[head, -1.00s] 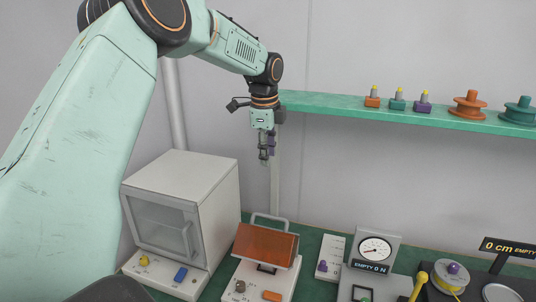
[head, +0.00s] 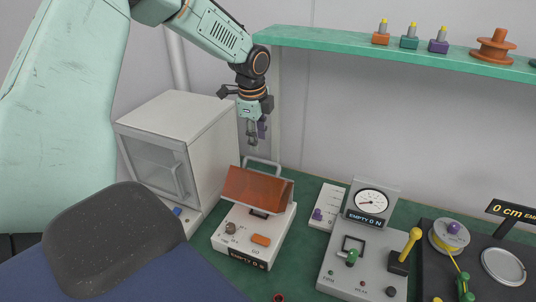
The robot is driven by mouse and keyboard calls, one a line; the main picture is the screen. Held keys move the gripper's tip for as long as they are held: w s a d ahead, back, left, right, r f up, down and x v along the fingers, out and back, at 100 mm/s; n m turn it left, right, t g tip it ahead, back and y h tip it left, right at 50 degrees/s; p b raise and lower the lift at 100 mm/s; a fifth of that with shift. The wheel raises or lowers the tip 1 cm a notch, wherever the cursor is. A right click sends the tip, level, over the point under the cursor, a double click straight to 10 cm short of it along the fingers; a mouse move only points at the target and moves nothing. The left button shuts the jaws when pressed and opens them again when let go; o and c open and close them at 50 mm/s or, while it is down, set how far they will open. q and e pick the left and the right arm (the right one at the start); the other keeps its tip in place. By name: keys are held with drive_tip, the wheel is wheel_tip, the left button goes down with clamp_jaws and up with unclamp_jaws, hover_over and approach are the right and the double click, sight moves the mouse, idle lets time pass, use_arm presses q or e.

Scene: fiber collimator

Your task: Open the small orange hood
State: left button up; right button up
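The small orange hood (head: 258,190) sits tilted on top of a white box (head: 236,241) in the lower middle of the head view. A grey loop handle (head: 262,162) rises behind it. A dark opening shows under its front edge, and the hood looks lowered. My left gripper (head: 253,140) hangs with its fingers down, above and behind the hood and apart from it. The finger gap is too small to judge. My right gripper is not in view.
A white cabinet with a glass door (head: 180,150) stands just left of the hood's box. A gauge panel (head: 372,200) and a grey control box with a yellow lever (head: 412,242) stand to the right. A green shelf (head: 400,54) holds small blocks and a spool (head: 493,46).

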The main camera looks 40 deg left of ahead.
sight(262, 160)
use_arm(q)
drive_tip(key=f, duration=0.2)
drive_tip(key=w+f, duration=0.1)
drive_tip(key=f, duration=0.1)
drive_tip(key=w+f, duration=0.1)
drive_tip(key=f, duration=0.2)
drive_tip(key=shift+a, duration=0.25)
drive_tip(key=shift+w+a+f, duration=0.15)
drive_tip(key=shift+w+f, duration=0.05)
drive_tip(key=shift+f, duration=0.3)
drive_tip(key=shift+s+r, duration=0.15)
drive_tip(key=shift+s, duration=0.1)
drive_tip(key=shift+c, duration=0.8)
drive_tip(key=shift+w, duration=0.15)
clamp_jaws()
drive_tip(key=shift+w, duration=0.1)
